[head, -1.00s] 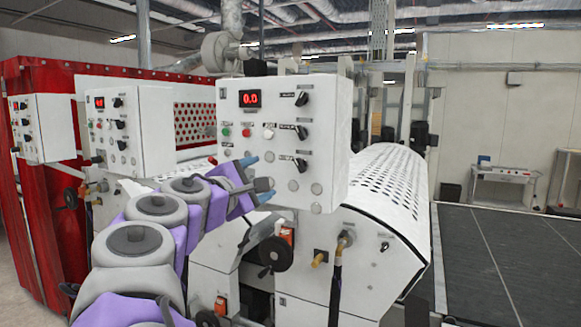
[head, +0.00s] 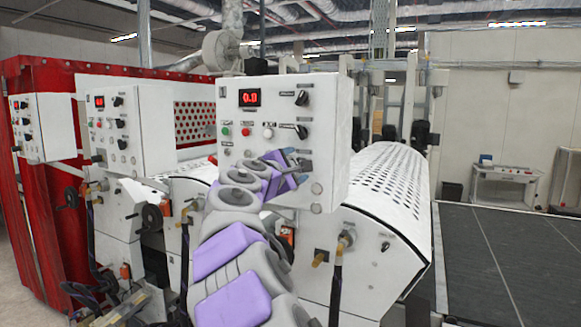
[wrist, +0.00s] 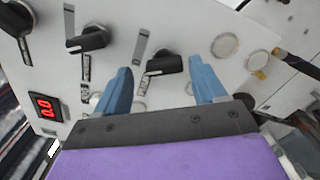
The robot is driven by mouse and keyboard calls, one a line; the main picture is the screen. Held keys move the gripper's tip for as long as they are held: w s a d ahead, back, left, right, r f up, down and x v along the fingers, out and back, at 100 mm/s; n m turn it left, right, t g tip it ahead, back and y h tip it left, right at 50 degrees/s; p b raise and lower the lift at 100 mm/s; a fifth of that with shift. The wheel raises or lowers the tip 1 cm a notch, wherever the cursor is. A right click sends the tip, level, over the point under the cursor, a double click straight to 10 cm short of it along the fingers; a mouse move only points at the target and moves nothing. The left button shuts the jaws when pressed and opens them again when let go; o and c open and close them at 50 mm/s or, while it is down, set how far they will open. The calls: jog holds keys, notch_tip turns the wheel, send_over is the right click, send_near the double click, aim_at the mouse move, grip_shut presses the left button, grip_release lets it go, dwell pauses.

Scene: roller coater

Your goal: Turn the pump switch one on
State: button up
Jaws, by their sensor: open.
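The nearest white control panel (head: 235,170) carries three black rotary knobs in a column on its right side: a top knob (head: 301,98), a middle knob (head: 301,131) and a bottom one mostly hidden behind my gripper (head: 293,160) in the head view. The wrist view shows the top knob (wrist: 14,20), the middle knob (wrist: 88,40) and the bottom knob (wrist: 165,65). My gripper (wrist: 160,78) is open, with its blue fingers either side of the bottom knob, apparently without touching it. The labels are too small to read, so I cannot tell which knob is pump switch one.
A red display (head: 250,97) reading 0.0 and small buttons (head: 245,132) are on the panel's left. Similar panels (head: 120,125) stand at left.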

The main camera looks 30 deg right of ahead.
jog(key=d, duration=0.3)
jog(key=shift+f, duration=0.1)
jog(key=shift+a, duration=0.1)
jog(key=shift+c, duration=0.7)
jog(key=shift+a, duration=0.9)
jog(key=c, duration=0.4)
jog(key=shift+d, duration=0.1)
jog(key=c, duration=0.5)
